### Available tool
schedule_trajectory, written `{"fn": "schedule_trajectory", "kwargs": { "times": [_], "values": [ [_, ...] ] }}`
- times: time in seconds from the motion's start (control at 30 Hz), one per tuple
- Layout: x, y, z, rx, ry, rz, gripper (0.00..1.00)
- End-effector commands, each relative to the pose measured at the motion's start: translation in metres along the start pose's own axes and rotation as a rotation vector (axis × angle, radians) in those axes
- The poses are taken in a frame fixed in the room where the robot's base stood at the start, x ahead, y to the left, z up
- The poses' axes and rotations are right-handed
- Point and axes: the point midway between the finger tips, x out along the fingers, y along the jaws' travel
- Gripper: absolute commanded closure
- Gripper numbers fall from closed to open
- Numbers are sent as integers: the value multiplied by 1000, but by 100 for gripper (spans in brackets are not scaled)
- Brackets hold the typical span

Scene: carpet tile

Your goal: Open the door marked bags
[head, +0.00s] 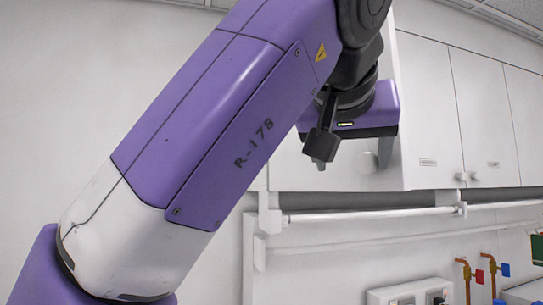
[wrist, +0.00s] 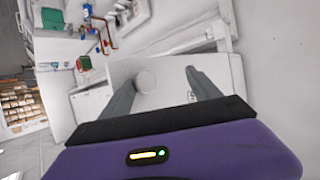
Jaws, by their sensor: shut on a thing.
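My gripper (head: 350,158) is at the white wall cabinets, under my raised purple arm in the head view. It is shut on a round white knob (head: 367,163), which shows between the fingers. The wrist view also shows the knob (wrist: 145,80), beside the left finger, on a white door (wrist: 168,97). A small label (wrist: 191,96) on that door is too small to read, so I cannot tell whether it says bags. My arm hides much of this door in the head view, and I cannot tell how far open it stands.
More white cabinet doors (head: 480,105) with small labels and knobs are to the right. A white rail (head: 360,215) runs below them. Pipes with red and blue taps (head: 480,275) are at lower right. A shelf with boxes (wrist: 20,100) is at the wrist view's left.

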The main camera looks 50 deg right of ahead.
Motion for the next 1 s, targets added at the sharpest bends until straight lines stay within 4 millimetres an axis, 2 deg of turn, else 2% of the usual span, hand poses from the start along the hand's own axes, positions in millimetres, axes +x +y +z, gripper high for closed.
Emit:
{"fn": "schedule_trajectory", "kwargs": {
  "times": [0.03,0.43,0.57,1.0],
  "values": [
    [1,-4,1,-6,-4,-11,47],
    [1,-3,0,-2,-1,-9,47],
    [-4,-3,0,-2,0,-11,47],
    [-69,0,0,1,3,-5,47]
  ]
}}
